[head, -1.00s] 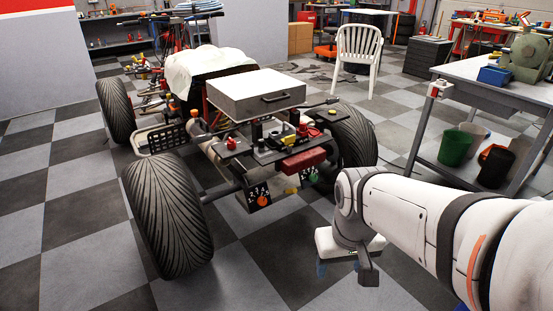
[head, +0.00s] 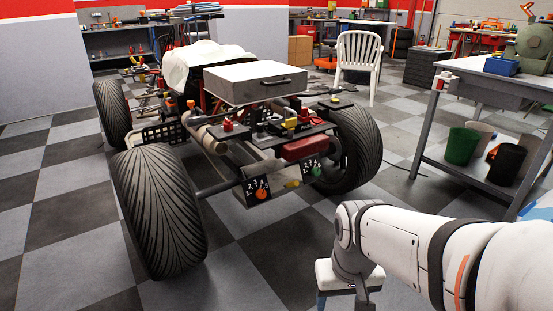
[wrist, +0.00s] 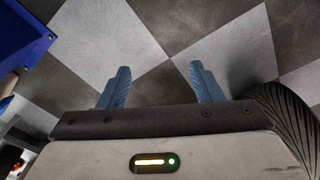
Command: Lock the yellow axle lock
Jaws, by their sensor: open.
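The stripped quad fills the left and middle of the head view. A small yellow part (head: 290,123) sits on its dark rear deck, and a yellowish piece (head: 292,184) shows low between two numbered dial plates. I cannot tell which is the axle lock or its position. My gripper (wrist: 159,68) is open and empty in the wrist view, its two blue fingers apart over the checkered floor. In the head view it hangs low at the right, clear of the quad, its fingertips partly cut off by the bottom edge.
An orange dial (head: 262,194) and a green dial (head: 315,171) sit low on the quad's rear. A red block (head: 305,148) is above them. Large tyres (head: 160,210) flank the rear. A workbench (head: 480,92) stands right, with bins beneath. Floor between quad and bench is open.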

